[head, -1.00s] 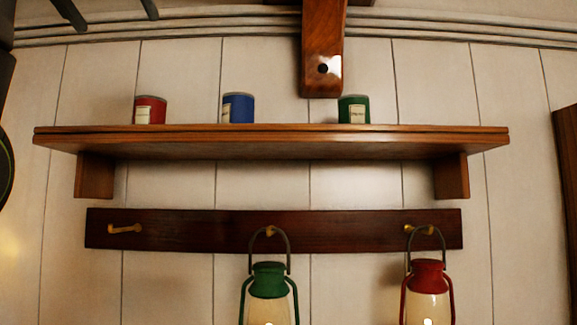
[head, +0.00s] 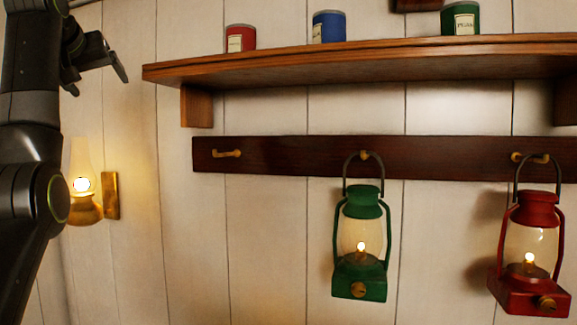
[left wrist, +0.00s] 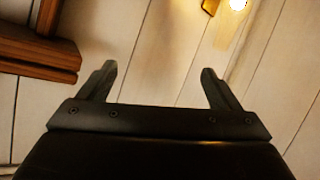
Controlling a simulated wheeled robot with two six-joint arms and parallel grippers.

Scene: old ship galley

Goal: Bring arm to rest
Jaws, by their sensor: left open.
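My left arm stands upright at the left edge of the head view. Its gripper (head: 97,66) is at the upper left, pointing right, left of the shelf's end and clear of it. In the left wrist view its two fingers (left wrist: 157,88) are spread apart with nothing between them, and bare wall boards lie beyond. My right gripper is in neither view.
A wooden shelf (head: 350,72) carries red (head: 240,38), blue (head: 329,27) and green (head: 461,18) tins. Below, a dark peg rail (head: 290,157) holds a green lantern (head: 360,245) and a red lantern (head: 530,250); its left peg (head: 227,154) is empty. A lit wall lamp (head: 84,205) is beside my arm.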

